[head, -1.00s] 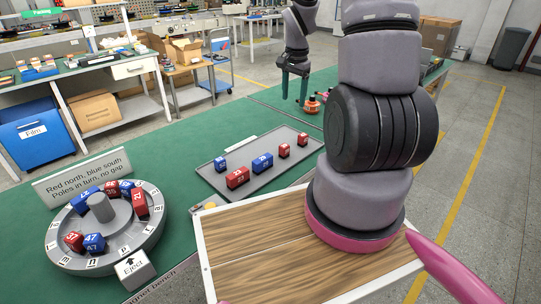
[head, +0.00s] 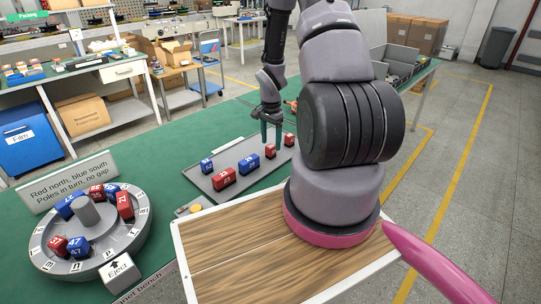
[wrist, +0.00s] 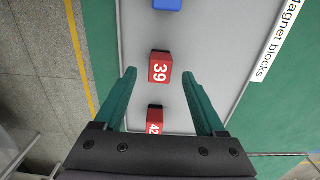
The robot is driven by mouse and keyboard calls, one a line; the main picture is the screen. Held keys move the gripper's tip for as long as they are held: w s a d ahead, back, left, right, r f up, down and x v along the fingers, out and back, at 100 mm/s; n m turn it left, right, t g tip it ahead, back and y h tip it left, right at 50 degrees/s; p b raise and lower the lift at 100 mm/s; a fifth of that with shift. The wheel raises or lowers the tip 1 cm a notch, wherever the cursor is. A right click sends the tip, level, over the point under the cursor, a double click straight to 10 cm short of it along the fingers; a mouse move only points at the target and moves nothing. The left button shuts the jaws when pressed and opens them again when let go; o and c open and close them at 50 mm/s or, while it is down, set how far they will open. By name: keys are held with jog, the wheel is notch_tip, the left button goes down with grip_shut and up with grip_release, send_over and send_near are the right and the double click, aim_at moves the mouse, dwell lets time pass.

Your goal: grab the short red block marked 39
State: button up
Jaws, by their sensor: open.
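The short red block marked 39 (wrist: 160,67) lies on the grey tray (wrist: 209,30) in the wrist view, its number facing up. In the head view it is the red block (head: 271,151) near the tray's far right end. My gripper (wrist: 159,76) is open and empty, with its green fingers on either side of the block as seen from the wrist. In the head view my gripper (head: 271,135) hangs just above and behind the block; whether the fingertips have come level with it I cannot tell.
A red block marked 42 (wrist: 155,118) lies close by, between the fingers' bases in the wrist view. A blue block (head: 248,163) lies on the other side. Another red block (head: 223,178) and blue block (head: 207,165) are farther left. The round fixture (head: 90,245) holds several blocks.

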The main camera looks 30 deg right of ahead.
aim_at(271, 146)
notch_tip(271, 146, down, 3)
jog(key=shift+a+f, duration=0.1)
grip_shut()
dwell(0.3)
